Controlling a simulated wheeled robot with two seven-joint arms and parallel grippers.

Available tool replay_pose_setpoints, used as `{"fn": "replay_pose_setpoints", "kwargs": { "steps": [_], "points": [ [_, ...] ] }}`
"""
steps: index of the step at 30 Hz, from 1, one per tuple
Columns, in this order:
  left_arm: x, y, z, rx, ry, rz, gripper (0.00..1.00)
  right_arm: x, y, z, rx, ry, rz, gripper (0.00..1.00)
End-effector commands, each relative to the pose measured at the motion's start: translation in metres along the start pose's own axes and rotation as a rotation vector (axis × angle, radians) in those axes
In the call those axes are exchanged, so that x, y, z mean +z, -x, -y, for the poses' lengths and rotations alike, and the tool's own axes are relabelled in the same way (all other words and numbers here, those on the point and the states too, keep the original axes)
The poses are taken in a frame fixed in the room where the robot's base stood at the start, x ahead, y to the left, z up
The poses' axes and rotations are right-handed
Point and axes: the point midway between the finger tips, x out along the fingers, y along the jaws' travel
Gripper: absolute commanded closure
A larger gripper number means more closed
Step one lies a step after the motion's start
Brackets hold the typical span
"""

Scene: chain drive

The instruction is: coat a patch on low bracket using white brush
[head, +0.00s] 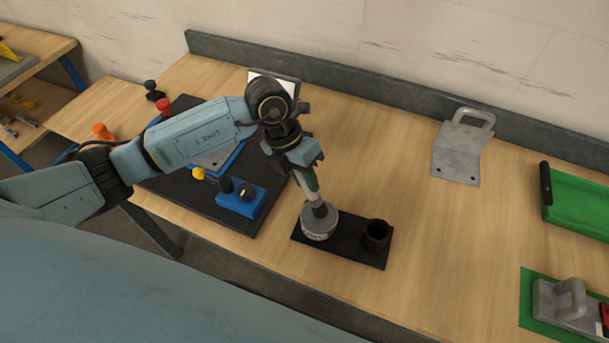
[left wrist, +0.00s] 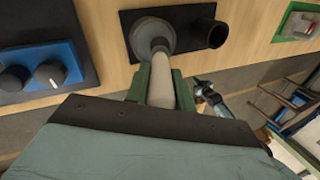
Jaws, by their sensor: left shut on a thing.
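My left gripper (head: 309,182) is shut on the pale handle of the white brush (head: 316,201). The brush points down, its head end inside or against the round grey pot (head: 320,228); the bristles are hidden. The left wrist view shows the gripper (left wrist: 160,88), brush (left wrist: 160,78) and pot (left wrist: 138,40) from above. A grey metal bracket with a loop handle (head: 457,153) stands at the back right. A lower grey bracket (head: 566,308) sits on a green mat at the right front. What seems to be my right gripper (left wrist: 203,92) is small in the left wrist view.
The pot stands on a black tray (head: 346,243) beside an empty black cup (head: 377,232). A dark mat with a blue knob box (head: 241,197) lies to the left. A green tray (head: 580,207) is at the right. Wooden tabletop is clear between tray and brackets.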

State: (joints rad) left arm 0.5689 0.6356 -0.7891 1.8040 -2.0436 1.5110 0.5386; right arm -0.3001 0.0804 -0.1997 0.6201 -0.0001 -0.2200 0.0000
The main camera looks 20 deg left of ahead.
Motion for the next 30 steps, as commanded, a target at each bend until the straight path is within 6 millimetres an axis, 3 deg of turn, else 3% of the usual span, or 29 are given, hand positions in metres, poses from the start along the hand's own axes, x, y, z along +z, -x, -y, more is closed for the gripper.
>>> {"fn": "replay_pose_setpoints", "kwargs": {
  "steps": [30],
  "points": [
    [-0.0007, -0.0097, -0.0037, 0.000, 0.000, 0.000, 0.99, 0.0001, -0.0084, 0.0000, 0.000, 0.000, -0.001, 1.00]
  ]
}}
